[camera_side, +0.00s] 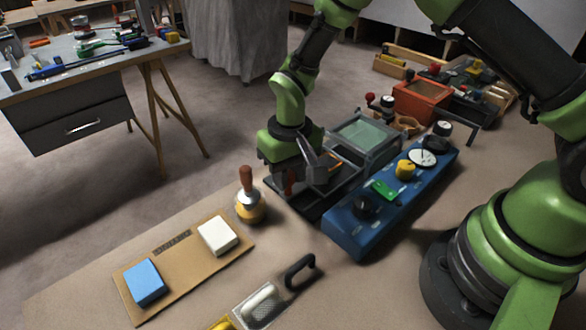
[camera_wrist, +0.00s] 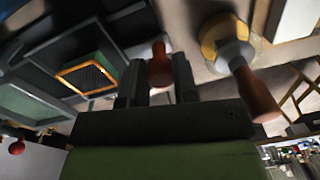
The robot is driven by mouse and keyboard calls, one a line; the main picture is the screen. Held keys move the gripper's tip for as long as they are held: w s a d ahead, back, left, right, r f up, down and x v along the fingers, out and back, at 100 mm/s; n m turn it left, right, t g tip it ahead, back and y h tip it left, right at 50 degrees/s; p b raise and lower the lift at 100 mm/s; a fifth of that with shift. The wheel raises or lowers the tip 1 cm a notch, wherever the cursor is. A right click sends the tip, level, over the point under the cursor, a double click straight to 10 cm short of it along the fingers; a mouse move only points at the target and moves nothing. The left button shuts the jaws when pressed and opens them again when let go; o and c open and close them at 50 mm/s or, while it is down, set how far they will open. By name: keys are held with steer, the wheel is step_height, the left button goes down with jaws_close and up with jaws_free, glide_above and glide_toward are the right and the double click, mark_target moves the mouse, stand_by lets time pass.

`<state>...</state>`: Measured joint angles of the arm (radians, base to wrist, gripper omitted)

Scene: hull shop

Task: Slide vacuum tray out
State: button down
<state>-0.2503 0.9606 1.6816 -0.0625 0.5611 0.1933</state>
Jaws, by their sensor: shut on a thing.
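The vacuum machine has a grey-framed, greenish window (camera_side: 366,135), which also shows at the left of the wrist view (camera_wrist: 30,103). A dark tray (camera_side: 312,203) lies out in front of the window, partly under my gripper (camera_side: 289,186). In the wrist view, an orange-edged dark mesh panel (camera_wrist: 88,77) sits in the dark frame. My gripper (camera_wrist: 157,72) is shut on a red-brown handle (camera_wrist: 160,64) between its fingers.
A blue control box (camera_side: 385,200) with knobs stands right of the tray. A wooden-handled tool (camera_side: 247,195) stands close to its left, also in the wrist view (camera_wrist: 255,92). A tan board (camera_side: 183,268) holds blue and white blocks. A black handle (camera_side: 300,271) lies in front.

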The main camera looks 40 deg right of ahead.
steer(key=c, duration=1.2)
jaws_free()
steer(key=shift+o, duration=0.2)
step_height(320, 180, up, 10)
steer(key=shift+d, duration=0.25)
steer(key=s+d+r+m+t+y, duration=0.1)
steer(key=s+d+r+t, duration=0.15)
steer(key=r, duration=0.35)
steer(key=s+d+r+t, duration=0.1)
steer(key=s+r, duration=0.3)
steer(key=r, duration=0.2)
steer(key=s+d+r+t, duration=0.1)
steer(key=s+r+t, duration=0.1)
steer(key=s, duration=0.4)
steer(key=s+d+r+m+t, duration=0.1)
steer(key=s+r, duration=0.1)
steer(key=s, duration=0.4)
steer(key=shift+s+d+r+t+y, duration=0.25)
steer(key=shift+s+t+y, duration=0.05)
steer(key=shift+t, duration=0.05)
